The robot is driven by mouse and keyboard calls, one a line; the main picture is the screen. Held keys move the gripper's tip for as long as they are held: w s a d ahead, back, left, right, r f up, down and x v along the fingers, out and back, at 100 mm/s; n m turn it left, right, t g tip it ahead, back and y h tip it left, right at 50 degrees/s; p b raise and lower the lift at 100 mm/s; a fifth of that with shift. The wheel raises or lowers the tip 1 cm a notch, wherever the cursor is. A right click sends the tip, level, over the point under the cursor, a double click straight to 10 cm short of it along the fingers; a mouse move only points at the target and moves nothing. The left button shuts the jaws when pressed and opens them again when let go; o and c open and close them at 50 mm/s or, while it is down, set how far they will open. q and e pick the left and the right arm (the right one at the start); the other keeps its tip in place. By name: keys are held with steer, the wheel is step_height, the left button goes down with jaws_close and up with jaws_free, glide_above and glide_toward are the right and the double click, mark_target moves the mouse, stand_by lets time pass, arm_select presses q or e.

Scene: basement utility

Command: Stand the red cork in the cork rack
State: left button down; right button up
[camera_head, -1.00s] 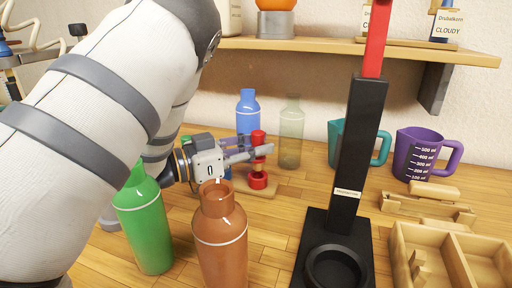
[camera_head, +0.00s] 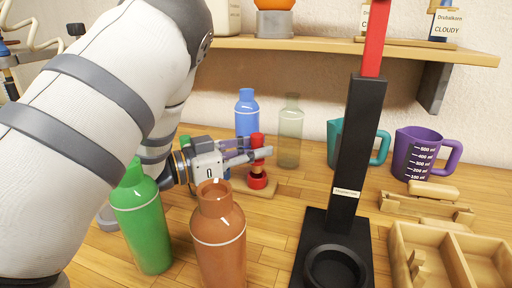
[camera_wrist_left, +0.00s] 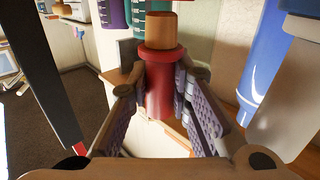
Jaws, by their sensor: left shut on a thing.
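The red cork (camera_head: 257,140) has a red body with a collar and a tan plug end. My left gripper (camera_head: 247,154) is shut on its red body, one finger on each side. In the left wrist view the cork (camera_wrist_left: 160,92) is between the fingers, its tan end clear of them. In the head view the cork is upright with the tan end down.
Green (camera_head: 140,220) and brown (camera_head: 219,240) bottles stand in front of my gripper. Blue (camera_head: 247,112) and clear (camera_head: 289,130) bottles stand behind. A black stand (camera_head: 357,150) is on the right, with teal and purple (camera_head: 415,152) jugs and a wooden tray (camera_head: 455,235) beyond.

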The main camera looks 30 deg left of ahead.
arm_select(q)
steer(key=shift+f, duration=0.7)
steer(key=shift+r, duration=0.8)
steer(key=shift+f, duration=0.3)
steer(key=shift+f, duration=0.45)
steer(key=shift+r, duration=0.7)
steer(key=shift+s+f, duration=0.1)
steer(key=shift+f, duration=0.05)
stand_by(0.6)
steer(key=shift+f, duration=0.55)
